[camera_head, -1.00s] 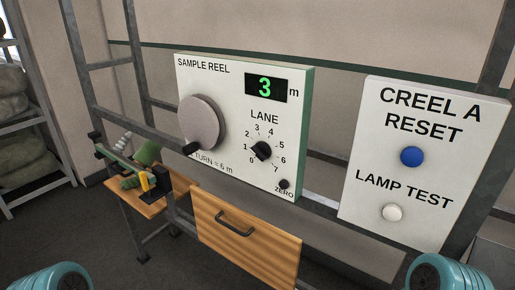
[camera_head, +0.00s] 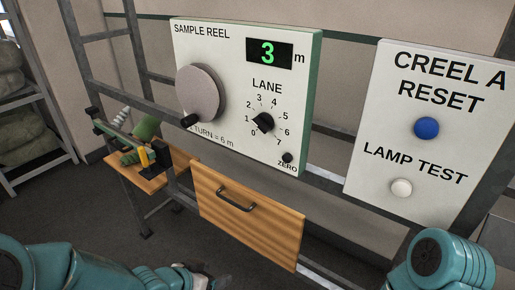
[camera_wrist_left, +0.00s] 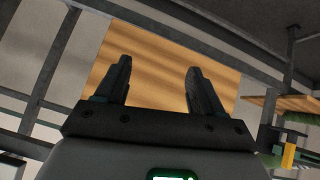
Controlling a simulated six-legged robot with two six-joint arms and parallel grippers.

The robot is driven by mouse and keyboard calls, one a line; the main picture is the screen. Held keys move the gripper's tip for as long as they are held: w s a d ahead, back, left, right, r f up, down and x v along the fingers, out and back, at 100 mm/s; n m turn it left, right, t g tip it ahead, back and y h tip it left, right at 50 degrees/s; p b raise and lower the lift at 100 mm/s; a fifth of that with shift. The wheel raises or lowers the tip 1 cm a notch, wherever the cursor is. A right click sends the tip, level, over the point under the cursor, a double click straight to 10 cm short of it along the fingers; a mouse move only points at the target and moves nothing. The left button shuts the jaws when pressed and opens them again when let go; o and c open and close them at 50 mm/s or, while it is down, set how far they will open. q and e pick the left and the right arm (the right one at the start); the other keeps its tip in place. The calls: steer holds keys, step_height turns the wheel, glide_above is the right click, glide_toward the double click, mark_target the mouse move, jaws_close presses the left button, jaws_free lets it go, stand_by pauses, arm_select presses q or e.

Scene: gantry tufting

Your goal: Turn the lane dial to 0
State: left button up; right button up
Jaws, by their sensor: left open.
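The lane dial (camera_head: 263,123) is a small black knob on the white sample reel panel (camera_head: 225,60). Numbers 0 to 7 ring it, with 0 at its lower left. Its pointer is too small to read surely. My left gripper (camera_wrist_left: 157,80) is open and empty in the left wrist view, with the wooden drawer front (camera_wrist_left: 150,60) behind its fingers. In the head view only part of it shows at the bottom edge, below and apart from the dial. My right gripper is out of view.
A large grey reel knob (camera_head: 200,92) with a black handle is left of the dial. The green display (camera_head: 268,53) reads 3 m. A small black zero button (camera_head: 288,158) is below right. The blue reset button (camera_head: 427,128) and white lamp button (camera_head: 401,188) are on the right panel.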

mark_target(259, 125)
arm_select(q)
steer(key=w+r+m+t+h+b, duration=0.1)
steer(key=w+r+m+t, duration=0.1)
steer(key=r, duration=0.6)
steer(key=w+r+m+t+b, duration=0.1)
steer(key=w+r+m+t, duration=0.1)
steer(key=r, duration=0.7)
steer(key=s+d+r+m+t+h+b, duration=0.1)
steer(key=s+r+m+t+h, duration=0.15)
steer(key=r, duration=0.75)
steer(key=s+d+r+m+t+h+b, duration=0.15)
steer(key=s+r, duration=0.25)
steer(key=r, duration=0.6)
steer(key=x, duration=1)
steer(key=f+x, duration=0.1)
steer(key=x, duration=0.5)
steer(key=shift+w+a, duration=0.15)
steer(key=shift+w, duration=0.05)
steer(key=c, duration=1.1)
